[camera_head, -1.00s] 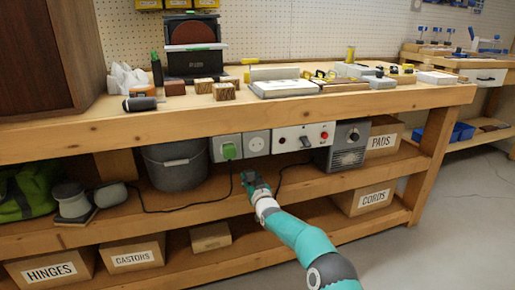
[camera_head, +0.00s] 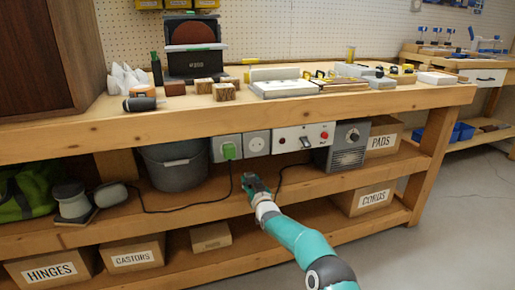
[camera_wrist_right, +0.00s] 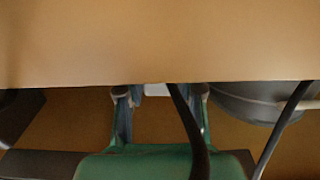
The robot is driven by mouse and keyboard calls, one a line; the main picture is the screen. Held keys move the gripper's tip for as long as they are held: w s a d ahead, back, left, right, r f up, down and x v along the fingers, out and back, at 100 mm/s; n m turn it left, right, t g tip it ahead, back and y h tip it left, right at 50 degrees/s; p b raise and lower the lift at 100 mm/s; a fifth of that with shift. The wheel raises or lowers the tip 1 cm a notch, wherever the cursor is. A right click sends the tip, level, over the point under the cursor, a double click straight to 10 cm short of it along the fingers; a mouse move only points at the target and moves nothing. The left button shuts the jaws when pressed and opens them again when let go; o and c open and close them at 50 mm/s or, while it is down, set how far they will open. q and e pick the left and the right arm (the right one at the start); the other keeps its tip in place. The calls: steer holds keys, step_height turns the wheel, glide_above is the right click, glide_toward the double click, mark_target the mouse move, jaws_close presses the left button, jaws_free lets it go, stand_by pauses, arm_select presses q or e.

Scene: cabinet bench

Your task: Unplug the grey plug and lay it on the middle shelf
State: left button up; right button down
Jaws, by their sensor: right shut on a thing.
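My right gripper (camera_head: 254,184) is in front of the middle shelf (camera_head: 205,208), below the socket boxes. It is shut on a small pale grey thing, which I take to be the grey plug (camera_wrist_right: 157,90), between its fingers in the right wrist view. The fingers mostly hide it in the head view. A dark cable (camera_wrist_right: 187,115) crosses the gripper in the wrist view. The right-hand socket (camera_head: 256,143) shows its bare face, with no plug in it. My left gripper is not in view.
A grey bucket (camera_head: 176,168) stands left of the gripper on the middle shelf. A grey box with a dial (camera_head: 342,147) stands to the right, with a black cable near it. A sander (camera_head: 72,203) is at the far left. The shelf beside the gripper looks mostly free.

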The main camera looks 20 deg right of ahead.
steer(key=shift+f, duration=0.85)
steer(key=shift+s+f, duration=0.1)
steer(key=shift+f, duration=0.8)
steer(key=c, duration=0.7)
jaws_free()
steer(key=shift+o, duration=0.2)
steer(key=shift+r, duration=0.1)
steer(key=o, duration=0.3)
steer(key=shift+o, duration=0.2)
steer(key=shift+r, duration=0.15)
